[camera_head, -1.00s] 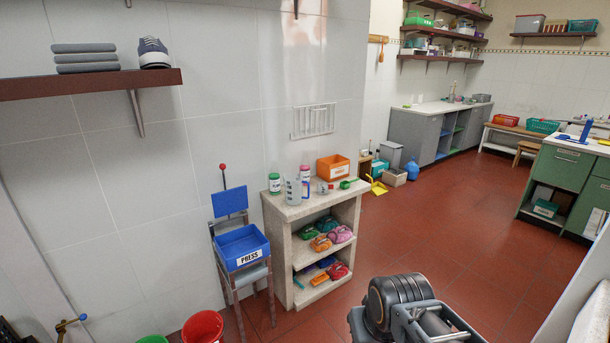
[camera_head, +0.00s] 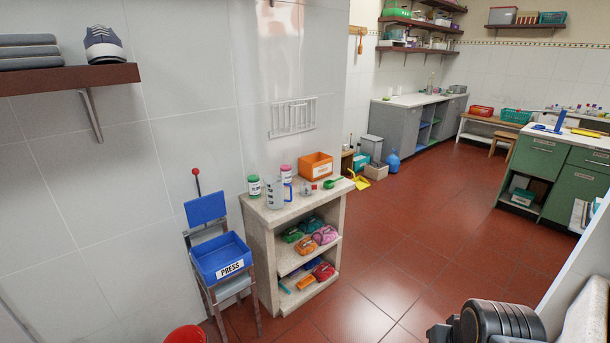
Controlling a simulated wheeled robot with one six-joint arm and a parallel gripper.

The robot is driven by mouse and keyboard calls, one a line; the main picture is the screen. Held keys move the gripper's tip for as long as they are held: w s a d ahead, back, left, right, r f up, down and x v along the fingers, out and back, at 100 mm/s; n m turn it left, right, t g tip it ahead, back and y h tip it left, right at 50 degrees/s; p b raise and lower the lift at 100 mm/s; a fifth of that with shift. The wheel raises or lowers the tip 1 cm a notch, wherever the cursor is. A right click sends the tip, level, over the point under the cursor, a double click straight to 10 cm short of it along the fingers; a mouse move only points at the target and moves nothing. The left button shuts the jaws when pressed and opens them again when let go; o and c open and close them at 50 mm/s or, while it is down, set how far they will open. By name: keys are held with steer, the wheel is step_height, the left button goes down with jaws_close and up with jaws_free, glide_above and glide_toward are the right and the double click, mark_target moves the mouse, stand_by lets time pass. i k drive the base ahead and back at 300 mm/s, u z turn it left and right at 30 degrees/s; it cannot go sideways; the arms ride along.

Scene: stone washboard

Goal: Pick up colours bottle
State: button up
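Two small white bottles stand upright on top of the stone shelf unit (camera_head: 306,206). One bottle has a green cap (camera_head: 254,186). The other has a pink cap (camera_head: 286,171) and is partly hidden behind a clear measuring jug (camera_head: 272,195). Their labels are too small to read, so I cannot tell which is the colours bottle. Part of my arm, dark and rounded, shows at the bottom right, well apart from the shelf unit. My gripper's fingertips are not in view.
An orange bin (camera_head: 316,166) and a green scoop (camera_head: 333,183) share the shelf top. A chair with a blue tray (camera_head: 221,257) stands close on its left. A red bucket (camera_head: 187,335) is at the bottom edge. The red tiled floor (camera_head: 400,250) to the right is clear.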

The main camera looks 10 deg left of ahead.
mark_target(285, 166)
steer(key=u, duration=0.05)
steer(key=i, duration=3.55)
steer(key=u, duration=3.65)
